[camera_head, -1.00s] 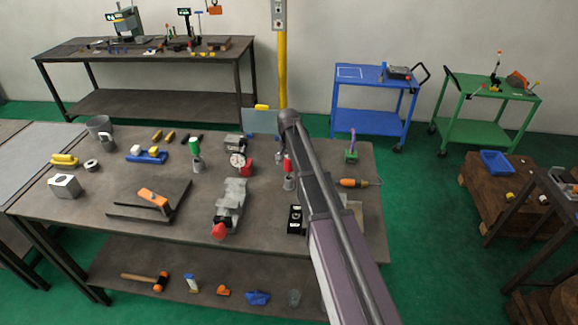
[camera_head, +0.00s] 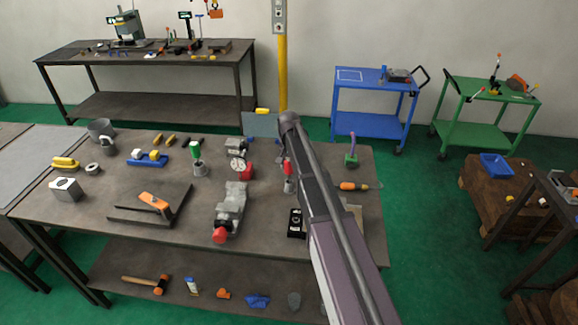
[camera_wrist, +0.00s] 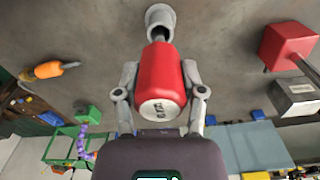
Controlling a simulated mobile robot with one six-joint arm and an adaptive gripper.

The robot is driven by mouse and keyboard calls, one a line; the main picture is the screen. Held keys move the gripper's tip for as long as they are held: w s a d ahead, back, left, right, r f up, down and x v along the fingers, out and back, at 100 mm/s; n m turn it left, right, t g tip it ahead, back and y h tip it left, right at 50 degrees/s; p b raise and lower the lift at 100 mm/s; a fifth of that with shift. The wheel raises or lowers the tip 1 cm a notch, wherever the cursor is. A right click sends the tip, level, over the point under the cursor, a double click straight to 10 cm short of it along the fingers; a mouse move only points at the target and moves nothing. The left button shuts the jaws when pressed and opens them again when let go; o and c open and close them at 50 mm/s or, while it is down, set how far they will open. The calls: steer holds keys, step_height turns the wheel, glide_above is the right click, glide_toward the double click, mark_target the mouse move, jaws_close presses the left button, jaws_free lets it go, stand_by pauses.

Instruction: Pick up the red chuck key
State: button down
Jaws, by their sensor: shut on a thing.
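The red chuck key (camera_wrist: 160,78) fills the middle of the wrist view, with dark lettering on its pale end face. My gripper (camera_wrist: 160,90) has its two fingers against opposite sides of the red handle and is shut on it. The key's shaft runs into the mouth of a grey cup-shaped holder (camera_wrist: 160,18); its tip is hidden. In the head view the red handle (camera_head: 287,168) shows beside my arm, above the grey holder (camera_head: 289,186). My gripper is mostly hidden behind my arm there.
A green-handled tool (camera_head: 196,150) stands in a similar holder to the left. A grey vise-like fixture (camera_head: 230,208) with a red end lies in front. A dial gauge (camera_head: 238,166) stands close by at left. An orange screwdriver (camera_head: 356,186) lies to the right.

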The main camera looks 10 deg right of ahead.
steer(key=shift+r+p, duration=4.35)
steer(key=shift+r, duration=0.25)
steer(key=shift+s+f, duration=0.1)
steer(key=shift+s, duration=0.05)
